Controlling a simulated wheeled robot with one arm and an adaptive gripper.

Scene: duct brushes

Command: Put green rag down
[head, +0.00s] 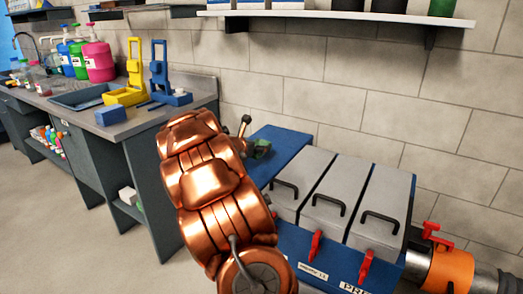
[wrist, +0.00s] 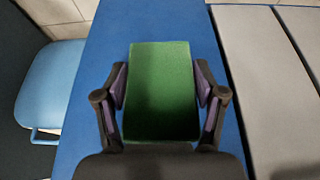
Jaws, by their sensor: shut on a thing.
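The green rag (wrist: 160,90) is a flat green block shape in the wrist view, held between the two purple-padded fingers of my gripper (wrist: 161,85). The blue surface (wrist: 100,60) of the cabinet top lies beneath it. I cannot tell whether the rag touches that surface. In the head view a small part of the green rag (head: 262,149) shows beside my copper-coloured arm, over the blue top (head: 285,140). Most of my gripper (head: 245,146) is hidden behind the arm there.
Grey lids with black handles (head: 327,200) stand right of the blue top. A red-and-orange pipe fitting (head: 450,270) is at the far right. A counter with a sink, bottles and yellow and blue holders (head: 130,85) is at left. A blue stool seat (wrist: 45,85) stands left of the top.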

